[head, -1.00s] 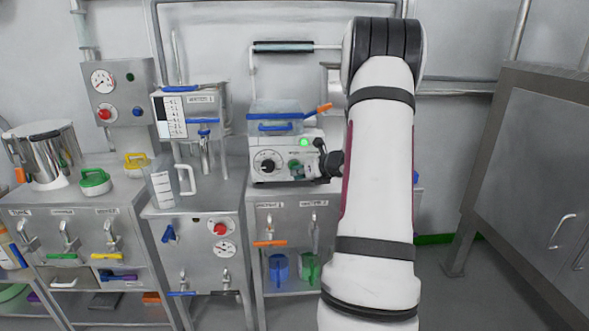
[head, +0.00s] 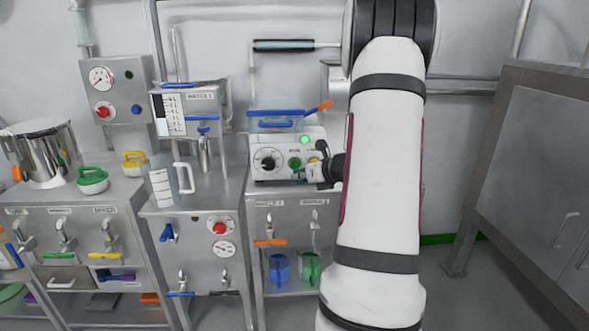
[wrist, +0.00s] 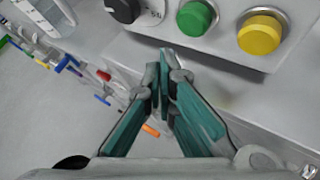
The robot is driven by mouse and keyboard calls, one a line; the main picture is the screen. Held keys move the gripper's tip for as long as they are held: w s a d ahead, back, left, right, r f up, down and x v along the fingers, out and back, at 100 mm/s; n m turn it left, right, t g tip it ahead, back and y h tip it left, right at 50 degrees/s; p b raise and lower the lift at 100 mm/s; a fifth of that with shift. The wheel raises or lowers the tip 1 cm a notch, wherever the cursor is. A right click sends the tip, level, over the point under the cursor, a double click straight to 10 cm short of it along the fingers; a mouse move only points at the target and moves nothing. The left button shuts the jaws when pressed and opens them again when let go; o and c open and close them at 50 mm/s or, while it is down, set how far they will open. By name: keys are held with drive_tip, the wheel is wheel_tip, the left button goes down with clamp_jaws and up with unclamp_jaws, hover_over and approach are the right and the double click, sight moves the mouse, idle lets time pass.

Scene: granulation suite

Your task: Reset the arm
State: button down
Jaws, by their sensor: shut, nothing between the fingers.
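My gripper (wrist: 163,68) is shut with nothing between its green-padded fingers. In the head view my gripper (head: 318,168) is just in front of the grey bench machine's front panel (head: 282,172), at its right side. That panel carries a black dial (head: 267,160), a green button (head: 295,163) and a lit green lamp (head: 305,140). The wrist view shows the dial (wrist: 124,8), the green button (wrist: 195,18) and a yellow button (wrist: 260,33) beyond the fingertips. The fingers look apart from the buttons. My arm hides what is behind it on the right.
A blue-handled lid (head: 275,114) with an orange lever (head: 325,106) tops the machine.

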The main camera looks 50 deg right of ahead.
drive_tip(key=shift+s+a, duration=0.55)
drive_tip(key=shift+a, duration=0.05)
